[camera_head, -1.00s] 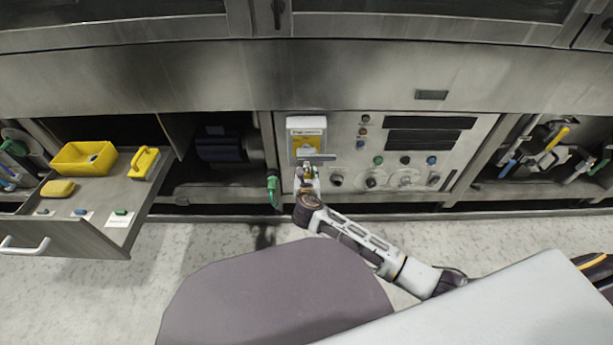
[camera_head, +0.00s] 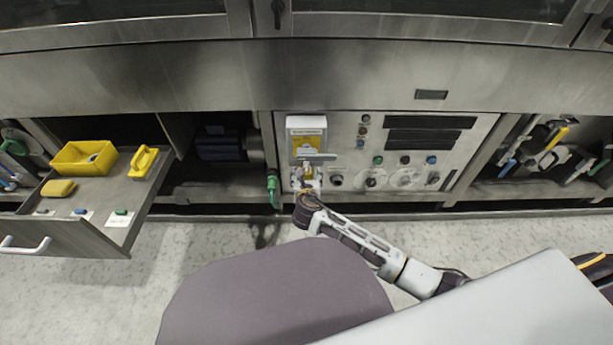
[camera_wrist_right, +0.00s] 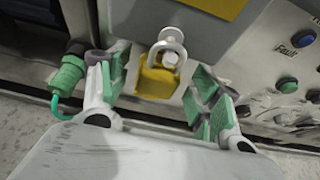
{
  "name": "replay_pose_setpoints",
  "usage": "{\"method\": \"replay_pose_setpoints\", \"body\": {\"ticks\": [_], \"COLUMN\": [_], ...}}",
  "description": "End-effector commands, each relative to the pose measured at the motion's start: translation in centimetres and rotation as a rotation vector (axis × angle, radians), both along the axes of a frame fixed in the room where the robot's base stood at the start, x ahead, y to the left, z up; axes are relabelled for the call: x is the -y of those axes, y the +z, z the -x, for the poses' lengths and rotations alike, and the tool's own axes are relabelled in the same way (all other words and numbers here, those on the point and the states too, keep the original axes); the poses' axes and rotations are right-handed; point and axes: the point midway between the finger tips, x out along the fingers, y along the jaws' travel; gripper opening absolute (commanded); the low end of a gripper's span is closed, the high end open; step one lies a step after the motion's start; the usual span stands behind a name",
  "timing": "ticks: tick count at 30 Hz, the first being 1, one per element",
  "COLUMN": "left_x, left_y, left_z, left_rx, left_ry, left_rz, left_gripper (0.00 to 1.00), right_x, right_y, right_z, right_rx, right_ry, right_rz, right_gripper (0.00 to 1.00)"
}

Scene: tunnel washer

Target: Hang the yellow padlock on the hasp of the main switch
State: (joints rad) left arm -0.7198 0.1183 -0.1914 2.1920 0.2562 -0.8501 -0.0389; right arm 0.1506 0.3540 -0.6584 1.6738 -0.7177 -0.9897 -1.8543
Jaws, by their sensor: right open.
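The yellow padlock (camera_wrist_right: 158,78) hangs at the lower edge of the main switch box (camera_head: 306,128), its grey shackle (camera_wrist_right: 170,42) up at the hasp. Whether the shackle is locked shut cannot be told. The padlock is small and partly hidden in the head view (camera_head: 308,169). My right gripper (camera_head: 307,181) is open just below the box. In the right wrist view its green-padded fingers (camera_wrist_right: 160,88) stand apart on either side of the padlock, with gaps to it. My left gripper is not in view.
An open drawer (camera_head: 115,215) at left holds a yellow bin (camera_head: 84,158), a yellow block and another yellow item. A green-handled fitting (camera_head: 272,187) is left of my right gripper. Knobs and buttons (camera_head: 405,179) line the panel at right. Open floor lies in front.

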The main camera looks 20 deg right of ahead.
Motion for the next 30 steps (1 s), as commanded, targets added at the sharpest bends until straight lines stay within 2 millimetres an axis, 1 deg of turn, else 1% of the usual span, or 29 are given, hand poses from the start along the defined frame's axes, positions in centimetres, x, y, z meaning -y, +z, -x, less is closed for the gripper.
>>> {"method": "replay_pose_setpoints", "body": {"ticks": [8, 24, 30], "left_x": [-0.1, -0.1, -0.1], "left_y": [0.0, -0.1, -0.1], "left_z": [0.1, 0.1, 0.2], "left_rx": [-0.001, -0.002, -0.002], "left_ry": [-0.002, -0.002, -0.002], "left_rz": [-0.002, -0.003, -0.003], "left_gripper": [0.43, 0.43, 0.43], "right_x": [-0.6, -2.2, -2.7], "right_y": [0.9, 3.3, 4.1], "right_z": [2.1, 7.7, 9.4], "right_rx": [0.000, 0.000, 0.000], "right_ry": [0.001, 0.001, 0.001], "right_rz": [0.001, 0.000, -0.001], "right_gripper": [0.64, 0.64, 0.64]}}
